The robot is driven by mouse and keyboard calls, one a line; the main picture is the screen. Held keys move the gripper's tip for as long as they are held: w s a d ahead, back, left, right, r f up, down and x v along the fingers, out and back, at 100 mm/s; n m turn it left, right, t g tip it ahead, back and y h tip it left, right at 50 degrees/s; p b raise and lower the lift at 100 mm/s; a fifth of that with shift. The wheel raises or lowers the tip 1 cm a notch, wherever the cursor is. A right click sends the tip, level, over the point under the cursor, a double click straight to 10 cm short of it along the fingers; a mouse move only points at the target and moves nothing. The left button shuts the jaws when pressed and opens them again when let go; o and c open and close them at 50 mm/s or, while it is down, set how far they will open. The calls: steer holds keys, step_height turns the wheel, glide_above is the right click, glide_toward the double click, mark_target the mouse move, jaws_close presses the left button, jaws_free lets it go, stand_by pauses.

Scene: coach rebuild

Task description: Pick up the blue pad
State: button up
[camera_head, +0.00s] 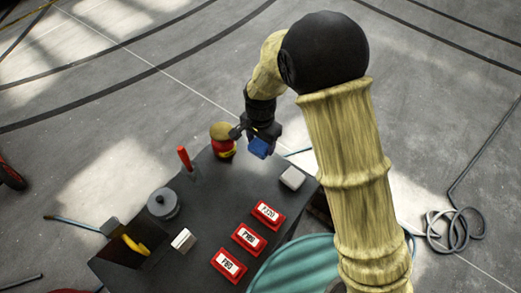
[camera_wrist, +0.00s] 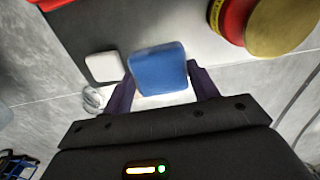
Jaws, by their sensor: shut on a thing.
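The blue pad (camera_head: 258,148) is a small rounded block held at the end of my arm, by the far edge of the dark bench top (camera_head: 208,225). In the wrist view the blue pad (camera_wrist: 158,69) sits between the two purple-tinted fingers of my gripper (camera_wrist: 160,85). My gripper is shut on it. In the head view my gripper (camera_head: 257,138) is partly hidden by its own wrist. The pad appears raised off the bench, but the height is hard to tell.
A white block (camera_head: 293,178) lies near the pad. A red and yellow round object (camera_head: 222,140) stands close left of my gripper. A red-handled tool (camera_head: 186,160), a grey lidded pot (camera_head: 163,203), another white block (camera_head: 183,240) and three red labelled boxes (camera_head: 248,238) occupy the bench.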

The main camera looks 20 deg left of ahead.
steer(key=shift+r, duration=0.35)
steer(key=shift+o, duration=0.9)
steer(key=shift+c, duration=0.5)
steer(key=shift+w+d+f, duration=0.2)
steer(key=shift+w+d, duration=0.05)
steer(key=shift+d, duration=0.05)
steer(key=w+d+f+n, duration=0.1)
steer(key=w+d+f, duration=0.2)
steer(key=d, duration=0.8)
steer(key=w+d+f+n, duration=0.1)
steer(key=w+d+f, duration=0.1)
steer(key=d+f, duration=0.4)
steer(key=w+d+f+n, duration=0.1)
steer(key=w+d+f, duration=0.2)
steer(key=d, duration=1.2)
step_height(320, 180, down, 2)
steer(key=shift+w+d+f, duration=0.1)
steer(key=shift+w+d, duration=0.2)
steer(key=shift+d, duration=0.05)
